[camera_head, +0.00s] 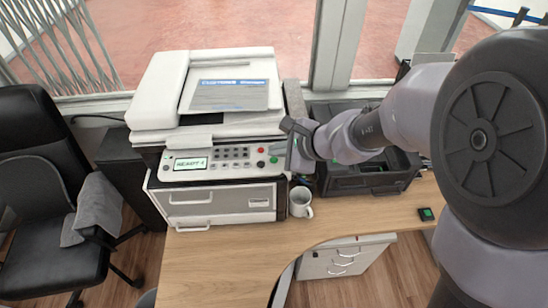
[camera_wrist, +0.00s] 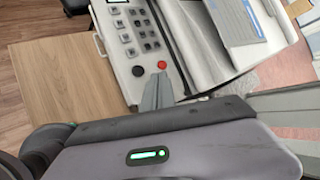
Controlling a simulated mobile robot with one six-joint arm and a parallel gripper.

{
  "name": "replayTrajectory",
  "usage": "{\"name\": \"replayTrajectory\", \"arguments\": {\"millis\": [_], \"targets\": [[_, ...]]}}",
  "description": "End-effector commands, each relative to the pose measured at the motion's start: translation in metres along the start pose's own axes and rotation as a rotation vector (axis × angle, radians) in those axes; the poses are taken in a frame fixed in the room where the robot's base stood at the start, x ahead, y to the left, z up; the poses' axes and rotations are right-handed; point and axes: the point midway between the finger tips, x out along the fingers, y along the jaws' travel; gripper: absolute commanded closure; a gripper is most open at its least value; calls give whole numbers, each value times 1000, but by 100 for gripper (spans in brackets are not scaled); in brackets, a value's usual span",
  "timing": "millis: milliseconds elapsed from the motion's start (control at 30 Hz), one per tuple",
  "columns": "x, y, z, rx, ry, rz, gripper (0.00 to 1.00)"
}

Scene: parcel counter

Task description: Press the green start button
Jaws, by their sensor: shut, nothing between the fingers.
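The green button (camera_head: 273,159) is on the printer's control panel, just below and right of the red button (camera_head: 261,150). The red button also shows in the wrist view (camera_wrist: 162,65); the green button is not visible there, and my fingers cover part of the panel. My gripper (camera_head: 293,150) is shut and empty, at the right end of the panel, close to the green button. In the wrist view its grey fingertips (camera_wrist: 160,78) point at the panel just below the red button. I cannot tell whether they touch it.
The white printer (camera_head: 160,97) has a lit display (camera_head: 190,163) and a paper (camera_head: 229,94) on its lid. A white mug (camera_head: 300,204) stands at its lower right. A black bin (camera_head: 350,184) is to the right. A small green-lit device (camera_head: 426,214) lies on the wooden counter (camera_head: 235,255).

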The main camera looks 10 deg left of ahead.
Motion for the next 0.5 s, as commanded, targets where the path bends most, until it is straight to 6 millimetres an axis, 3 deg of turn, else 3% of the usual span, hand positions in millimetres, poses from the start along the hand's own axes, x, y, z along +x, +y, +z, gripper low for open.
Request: {"name": "replayTrajectory", "arguments": {"millis": [500], "targets": [[4, 3, -3, -1, 0, 0, 100]]}}
